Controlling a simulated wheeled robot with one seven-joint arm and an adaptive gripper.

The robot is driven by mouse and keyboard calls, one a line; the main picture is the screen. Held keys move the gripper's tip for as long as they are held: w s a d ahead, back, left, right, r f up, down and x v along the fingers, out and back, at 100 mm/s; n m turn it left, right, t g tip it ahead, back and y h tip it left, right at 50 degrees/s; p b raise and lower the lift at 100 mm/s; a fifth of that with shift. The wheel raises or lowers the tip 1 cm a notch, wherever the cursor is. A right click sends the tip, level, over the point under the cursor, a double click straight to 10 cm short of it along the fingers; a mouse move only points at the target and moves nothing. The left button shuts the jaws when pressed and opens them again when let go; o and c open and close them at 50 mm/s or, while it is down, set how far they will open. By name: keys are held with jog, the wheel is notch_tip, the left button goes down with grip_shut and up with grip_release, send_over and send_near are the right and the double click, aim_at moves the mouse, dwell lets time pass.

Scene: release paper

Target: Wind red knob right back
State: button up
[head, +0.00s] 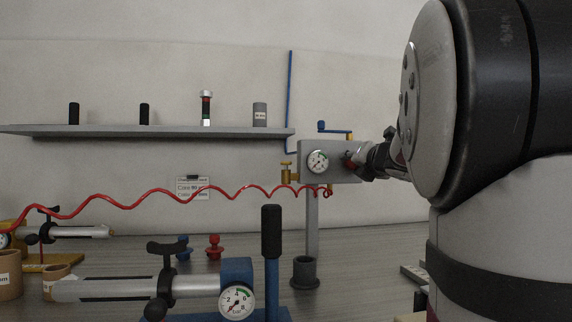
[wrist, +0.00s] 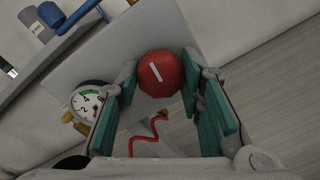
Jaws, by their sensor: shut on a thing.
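The red knob (wrist: 160,73) with a white line mark sits on the face of the grey box (wrist: 115,62) in the wrist view. The mark slants slightly, up to the left. My gripper (wrist: 161,82) is shut on the knob, with a teal-padded finger on each side. In the head view my gripper (head: 360,164) reaches the right part of the grey box (head: 333,147) on its post. The knob there is a small patch of red, mostly hidden by the fingers.
A pressure gauge (head: 318,161) is left of the knob, above a coiled red hose (head: 205,189). A blue-handled lever (head: 334,130) tops the box. A shelf (head: 150,131) stands behind left. A blue pump (head: 237,272) with a black-gripped lever (head: 271,232) is in front.

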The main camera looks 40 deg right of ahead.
jog(key=shift+f, duration=0.2)
jog(key=o, duration=1.2)
jog(key=shift+c, duration=0.2)
jog(key=shift+r, duration=0.1)
jog(key=v, duration=1.2)
jog(key=shift+a, duration=0.1)
